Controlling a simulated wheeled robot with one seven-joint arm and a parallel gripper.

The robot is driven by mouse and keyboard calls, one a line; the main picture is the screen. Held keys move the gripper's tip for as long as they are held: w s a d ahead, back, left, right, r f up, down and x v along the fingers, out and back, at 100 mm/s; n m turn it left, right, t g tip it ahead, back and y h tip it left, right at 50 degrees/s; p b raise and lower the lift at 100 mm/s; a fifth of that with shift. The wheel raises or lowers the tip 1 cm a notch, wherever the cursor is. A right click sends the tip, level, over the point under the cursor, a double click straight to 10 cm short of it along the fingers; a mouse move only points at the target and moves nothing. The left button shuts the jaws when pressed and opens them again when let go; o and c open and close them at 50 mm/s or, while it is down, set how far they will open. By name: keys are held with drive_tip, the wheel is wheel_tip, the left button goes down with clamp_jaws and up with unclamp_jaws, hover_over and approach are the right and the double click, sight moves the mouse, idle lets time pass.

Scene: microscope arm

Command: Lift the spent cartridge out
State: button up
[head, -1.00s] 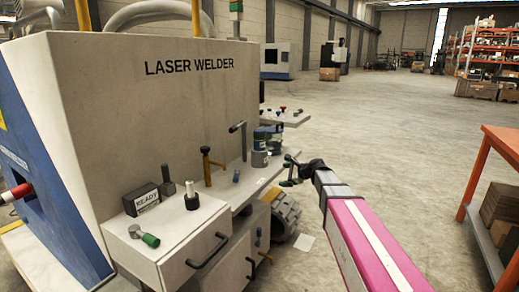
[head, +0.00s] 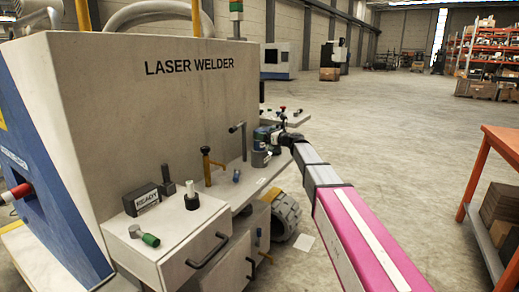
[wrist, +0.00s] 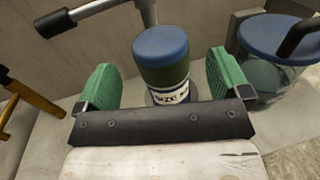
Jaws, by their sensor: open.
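A blue-topped, dark green cartridge (wrist: 163,60) with a white label stands upright in the wrist view. A grey rim shows around its foot, and my gripper's dark palm hides part of its lower end. I cannot read the whole label. My gripper (wrist: 160,80) is open, with one green finger on each side of the cartridge and visible gaps between. In the head view the cartridge (head: 259,146) shows small on the welder's side shelf, and my gripper reaches it from the right, its fingers hard to make out.
A blue-lidded clear jar (wrist: 278,62) stands close to the right finger. The laser welder's wall (head: 150,110) rises beside the shelf (head: 245,178). Open floor lies right.

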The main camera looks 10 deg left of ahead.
drive_tip(key=x, duration=0.5)
drive_tip(key=shift+f, duration=0.15)
drive_tip(key=c, duration=1.6)
